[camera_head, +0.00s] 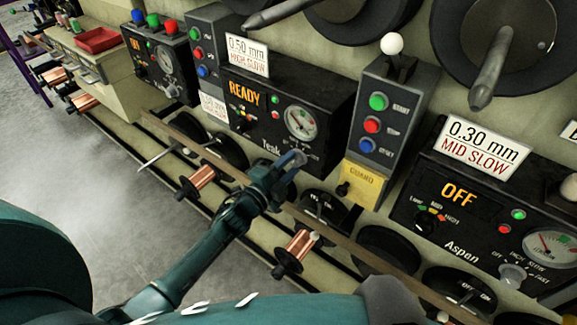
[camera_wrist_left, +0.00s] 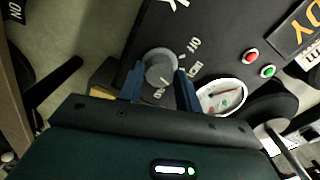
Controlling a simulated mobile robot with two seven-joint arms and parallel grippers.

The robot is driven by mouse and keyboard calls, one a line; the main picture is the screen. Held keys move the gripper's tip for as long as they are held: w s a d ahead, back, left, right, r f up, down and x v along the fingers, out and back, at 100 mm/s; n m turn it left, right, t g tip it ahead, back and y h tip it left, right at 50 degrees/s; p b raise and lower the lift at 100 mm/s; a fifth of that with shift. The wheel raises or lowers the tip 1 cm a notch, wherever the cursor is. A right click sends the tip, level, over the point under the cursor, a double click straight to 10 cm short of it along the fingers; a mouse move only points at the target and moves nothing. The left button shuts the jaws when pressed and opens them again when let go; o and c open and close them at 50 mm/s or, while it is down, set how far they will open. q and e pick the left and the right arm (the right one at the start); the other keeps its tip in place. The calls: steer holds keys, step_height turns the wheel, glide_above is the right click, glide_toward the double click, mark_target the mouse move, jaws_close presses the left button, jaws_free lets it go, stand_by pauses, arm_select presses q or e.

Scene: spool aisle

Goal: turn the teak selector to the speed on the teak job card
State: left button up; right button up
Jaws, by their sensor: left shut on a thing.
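The Teak panel (camera_head: 262,110) is black, with an orange READY display, a round gauge and small lights. My left gripper (camera_head: 290,163) is at the panel's lower right corner and hides the selector there in the head view. In the left wrist view, the grey round selector knob (camera_wrist_left: 160,68) sits between the two blue fingers of my left gripper (camera_wrist_left: 160,88), which is shut on it. Printed labels including OFF curve beside the knob. Its exact setting is hard to read. My right gripper is out of view.
A grey button box (camera_head: 385,130) and a yellow GUARD tag (camera_head: 363,185) stand right of the Teak panel. The Aspen panel (camera_head: 470,215) shows OFF and bears a card (camera_head: 480,146). Copper spools (camera_head: 203,178) and a rail run below. The floor at left is clear.

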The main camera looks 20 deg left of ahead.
arm_select(q)
steer(key=o, duration=1)
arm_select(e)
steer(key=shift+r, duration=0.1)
arm_select(q)
steer(key=v, duration=1.3)
steer(key=shift+b, duration=0.3)
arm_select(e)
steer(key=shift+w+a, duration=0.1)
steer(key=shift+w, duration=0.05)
arm_select(q)
steer(key=shift+s, duration=0.1)
